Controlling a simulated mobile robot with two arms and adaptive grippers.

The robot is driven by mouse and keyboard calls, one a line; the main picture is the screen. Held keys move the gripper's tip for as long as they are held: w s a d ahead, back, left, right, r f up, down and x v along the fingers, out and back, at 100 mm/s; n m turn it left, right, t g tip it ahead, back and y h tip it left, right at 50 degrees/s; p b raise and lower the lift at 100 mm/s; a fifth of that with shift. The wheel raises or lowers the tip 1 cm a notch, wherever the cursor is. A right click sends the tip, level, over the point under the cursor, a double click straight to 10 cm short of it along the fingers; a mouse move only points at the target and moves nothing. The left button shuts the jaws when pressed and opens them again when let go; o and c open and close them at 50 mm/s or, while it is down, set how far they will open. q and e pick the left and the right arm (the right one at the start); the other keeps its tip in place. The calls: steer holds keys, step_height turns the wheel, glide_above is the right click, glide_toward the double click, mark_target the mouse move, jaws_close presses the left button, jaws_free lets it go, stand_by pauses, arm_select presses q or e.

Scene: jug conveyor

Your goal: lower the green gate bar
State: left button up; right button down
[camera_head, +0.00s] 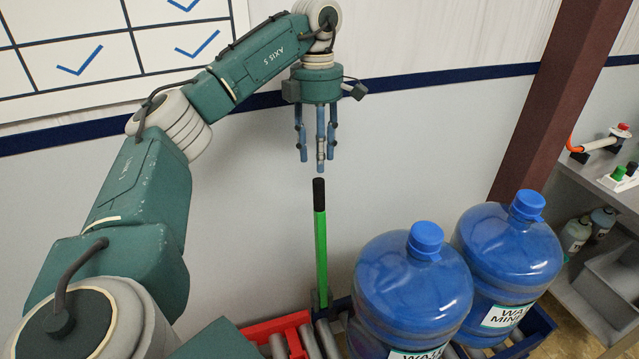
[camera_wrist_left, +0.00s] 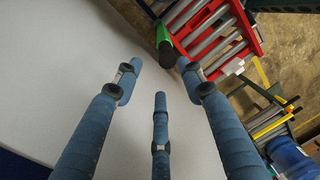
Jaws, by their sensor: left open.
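The green gate bar (camera_head: 320,245) stands upright beside the conveyor in the head view, with a black grip (camera_head: 318,193) at its top end. In the left wrist view the black end (camera_wrist_left: 165,50) shows just beyond the fingertips, with a bit of green behind it. My left gripper (camera_head: 316,160) is open and empty, its blue fingers pointing down just above the black grip, apart from it. The fingers also show in the left wrist view (camera_wrist_left: 160,80). My right gripper is in neither view.
Two blue water jugs (camera_head: 412,295) (camera_head: 506,260) stand to the right of the bar. A red-framed roller section (camera_head: 275,328) lies at its foot. A brown post (camera_head: 555,100) and a grey shelf (camera_head: 600,190) are at the right. The wall (camera_head: 250,210) is close behind.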

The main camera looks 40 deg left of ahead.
mark_target(318, 177)
arm_select(q)
steer(key=shift+s+d+f, duration=0.8)
steer(key=shift+s+f, duration=0.05)
steer(key=shift+f, duration=0.25)
step_height(318, 177, down, 3)
steer(key=shift+f+p, duration=0.2)
steer(key=shift+p, duration=0.4)
steer(key=f, duration=0.2)
steer(key=shift+w+a+f+p, duration=0.25)
steer(key=shift+f+p, duration=0.05)
steer(key=shift+f, duration=0.05)
steer(key=shift+s+d+f, duration=0.1)
steer(key=shift+d+f, duration=0.1)
steer(key=shift+f, duration=0.25)
steer(key=c, duration=0.8)
jaws_close()
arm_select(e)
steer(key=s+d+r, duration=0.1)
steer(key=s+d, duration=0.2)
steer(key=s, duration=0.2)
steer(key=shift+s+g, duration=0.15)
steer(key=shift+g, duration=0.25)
